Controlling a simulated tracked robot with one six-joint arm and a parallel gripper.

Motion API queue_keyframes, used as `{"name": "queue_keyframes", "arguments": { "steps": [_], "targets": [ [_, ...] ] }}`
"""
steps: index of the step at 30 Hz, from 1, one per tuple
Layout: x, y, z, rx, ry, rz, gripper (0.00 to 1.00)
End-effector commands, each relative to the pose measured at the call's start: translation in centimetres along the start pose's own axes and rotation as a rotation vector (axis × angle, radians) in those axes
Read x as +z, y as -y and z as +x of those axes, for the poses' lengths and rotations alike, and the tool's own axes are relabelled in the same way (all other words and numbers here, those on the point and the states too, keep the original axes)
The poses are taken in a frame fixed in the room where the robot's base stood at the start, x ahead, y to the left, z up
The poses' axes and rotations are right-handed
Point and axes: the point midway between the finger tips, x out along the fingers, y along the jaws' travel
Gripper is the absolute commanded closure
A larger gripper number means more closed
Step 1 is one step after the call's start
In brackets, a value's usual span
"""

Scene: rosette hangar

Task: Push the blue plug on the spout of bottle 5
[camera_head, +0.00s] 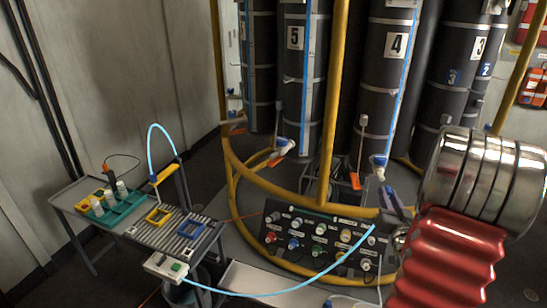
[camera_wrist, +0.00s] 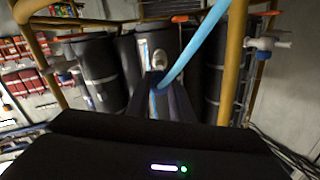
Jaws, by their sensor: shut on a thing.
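Bottle 5 (camera_head: 304,85) is a tall dark cylinder with a white number label and a blue stripe, standing behind the yellow rails in the head view. Its spout (camera_head: 284,147) is a small white-and-blue valve near its foot, with an orange lever. My gripper (camera_head: 392,204) is at the right, well apart from that spout. It appears shut on the end of a light-blue hose (camera_head: 300,293). The hose (camera_wrist: 195,45) also runs into my jaws (camera_wrist: 158,85) in the wrist view. The fingers hide its tip, and I cannot make out a separate blue plug.
Bottle 4 (camera_head: 391,70) stands right of bottle 5, with its own spout (camera_head: 379,165). Yellow rails (camera_head: 333,110) stand in front of the bottles. A dark panel of labelled coloured knobs (camera_head: 318,238) is below. A grey bench (camera_head: 150,236) with trays is at left.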

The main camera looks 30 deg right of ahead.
Motion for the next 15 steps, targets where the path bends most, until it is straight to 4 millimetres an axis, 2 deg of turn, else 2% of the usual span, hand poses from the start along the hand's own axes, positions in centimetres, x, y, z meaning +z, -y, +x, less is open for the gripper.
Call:
{"name": "queue_keyframes", "arguments": {
  "steps": [15],
  "targets": [
    [0.01,-0.05,-1.15,0.002,0.0,0.0,1.0]
  ]
}}
